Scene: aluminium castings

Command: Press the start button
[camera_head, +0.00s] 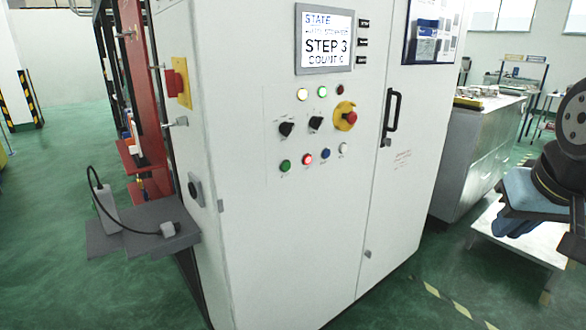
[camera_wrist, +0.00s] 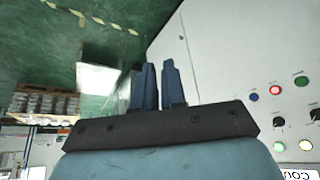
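A white control cabinet (camera_head: 300,230) fills the middle of the head view. Its lower button row has a green button (camera_head: 285,165), a lit red button (camera_head: 308,159), a blue button (camera_head: 326,154) and a white button (camera_head: 343,149). No button label is readable. In the wrist view the panel appears upside down at the right, with the green button (camera_wrist: 301,81), red button (camera_wrist: 275,89) and blue button (camera_wrist: 254,97). My gripper (camera_wrist: 159,75) has its two blue fingers close together with nothing between them. It is apart from the panel.
A screen (camera_head: 325,40) reads STATE and STEP 3. Two black knobs (camera_head: 287,129) and a yellow-red emergency stop (camera_head: 346,116) sit above the buttons. A black door handle (camera_head: 391,113) sticks out. A grey shelf (camera_head: 140,228) juts out left. A workbench (camera_head: 478,140) stands behind right.

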